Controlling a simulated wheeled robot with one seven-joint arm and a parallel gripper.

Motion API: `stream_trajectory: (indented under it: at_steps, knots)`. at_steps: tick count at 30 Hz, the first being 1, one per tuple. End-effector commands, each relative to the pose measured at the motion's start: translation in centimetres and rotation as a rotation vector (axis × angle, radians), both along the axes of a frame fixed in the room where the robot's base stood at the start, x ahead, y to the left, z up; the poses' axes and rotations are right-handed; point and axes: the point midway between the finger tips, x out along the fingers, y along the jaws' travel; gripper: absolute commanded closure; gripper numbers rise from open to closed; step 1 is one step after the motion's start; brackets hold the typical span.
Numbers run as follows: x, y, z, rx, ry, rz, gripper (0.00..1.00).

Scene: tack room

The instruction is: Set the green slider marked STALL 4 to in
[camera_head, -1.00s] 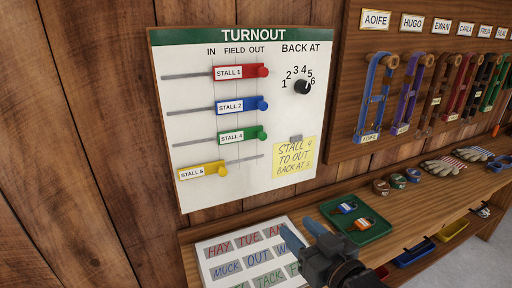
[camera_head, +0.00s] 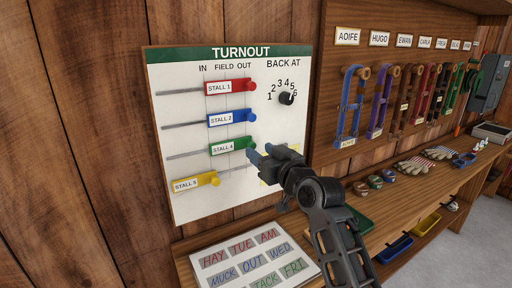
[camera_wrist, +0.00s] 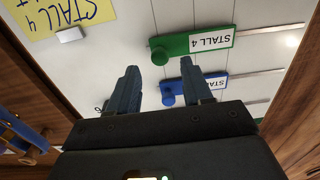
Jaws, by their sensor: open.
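The green slider marked STALL 4 (camera_head: 226,148) is third from the top on the white TURNOUT board (camera_head: 185,215). Its round green knob (camera_head: 250,143) is at the right, under the OUT column. My gripper (camera_head: 258,154) is open and empty, just right of and slightly below that knob, and partly covers a yellow note. In the wrist view the scene is upside down. The green slider (camera_wrist: 208,40) and its knob (camera_wrist: 159,53) show just past the gap between my open fingertips (camera_wrist: 160,68). I cannot tell whether they touch.
The red slider (camera_head: 225,88) and blue slider (camera_head: 228,119) have knobs at the right; the yellow slider (camera_head: 187,185) sits at the left. A black dial (camera_head: 286,98) is above my gripper. A shelf with a word board (camera_head: 240,257) and a green tray (camera_head: 360,222) lies below.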

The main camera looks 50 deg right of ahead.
Motion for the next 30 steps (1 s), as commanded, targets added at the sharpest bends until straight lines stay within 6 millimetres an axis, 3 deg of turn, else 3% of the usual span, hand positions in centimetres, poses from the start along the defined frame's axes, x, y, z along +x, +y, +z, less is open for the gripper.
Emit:
stream_trajectory:
  at_steps: [6, 17, 30]
  knots:
    - [2.5, -0.7, 0.1, 0.000, 0.000, 0.000, 0.50]
    - [3.0, -0.8, 0.0, 0.000, 0.000, 0.001, 0.50]
    - [3.0, -0.8, 0.0, 0.000, 0.000, 0.001, 0.92]
